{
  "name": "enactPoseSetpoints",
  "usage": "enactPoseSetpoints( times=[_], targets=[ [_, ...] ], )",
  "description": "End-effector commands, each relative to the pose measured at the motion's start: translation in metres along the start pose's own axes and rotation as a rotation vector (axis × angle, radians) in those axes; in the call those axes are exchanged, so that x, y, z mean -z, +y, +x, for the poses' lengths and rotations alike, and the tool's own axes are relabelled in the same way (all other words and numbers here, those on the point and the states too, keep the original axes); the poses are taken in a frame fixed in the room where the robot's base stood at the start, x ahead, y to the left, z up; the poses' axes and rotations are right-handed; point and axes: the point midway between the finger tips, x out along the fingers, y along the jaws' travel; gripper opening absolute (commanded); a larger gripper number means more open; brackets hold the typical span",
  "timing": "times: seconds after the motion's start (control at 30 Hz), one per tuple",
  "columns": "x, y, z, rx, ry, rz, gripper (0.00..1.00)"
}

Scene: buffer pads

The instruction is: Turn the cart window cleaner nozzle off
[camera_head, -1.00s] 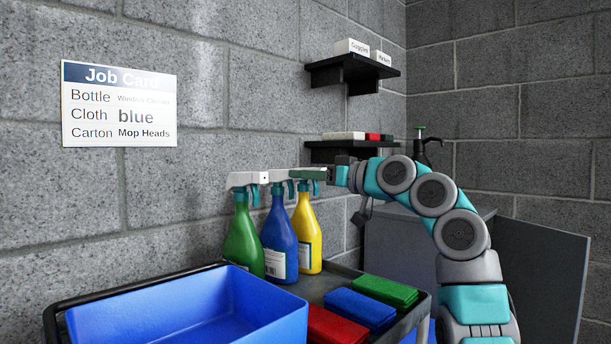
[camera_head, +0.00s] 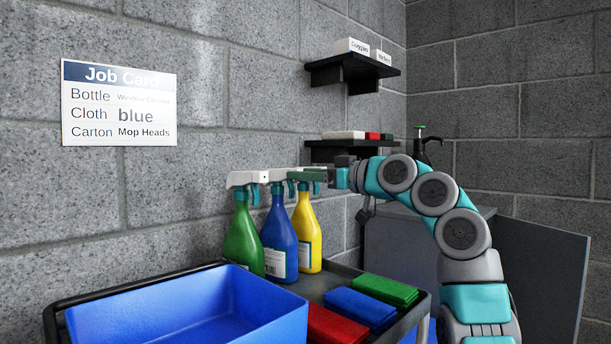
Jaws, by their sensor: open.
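Three spray bottles stand upright in a row on the cart (camera_head: 345,270): a green bottle (camera_head: 243,240), a blue bottle (camera_head: 279,240) and a yellow bottle (camera_head: 307,235). Each has a trigger head; the white nozzle head (camera_head: 245,179) at the left shows a small dark mark. The labels are too small to read, so I cannot tell which bottle is the window cleaner. My gripper (camera_head: 322,175) is open at the heads' height, at the right end of the row, by the yellow bottle's head. Its fingers partly cover that head, and I cannot tell whether they touch it.
A blue bin (camera_head: 190,305) fills the cart's left. Red (camera_head: 335,325), blue (camera_head: 360,307) and green (camera_head: 385,290) cloths lie at its right. A job card (camera_head: 119,104) and two shelves (camera_head: 352,72) are on the wall. A grey cabinet (camera_head: 410,245) stands behind my arm.

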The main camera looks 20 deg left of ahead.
Motion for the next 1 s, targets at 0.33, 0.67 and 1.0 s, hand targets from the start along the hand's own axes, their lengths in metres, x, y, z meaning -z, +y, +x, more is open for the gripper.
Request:
enactPoseSetpoints(
  times=[0.33, 0.67, 1.0],
  targets=[
    [-0.002, 0.0, -0.028, -0.001, 0.001, 0.0, 0.53],
    [-0.002, 0.001, -0.058, -0.002, 0.0, 0.001, 0.53],
    [0.0, 0.0, -0.068, 0.0, 0.0, 0.001, 0.53]
  ],
)
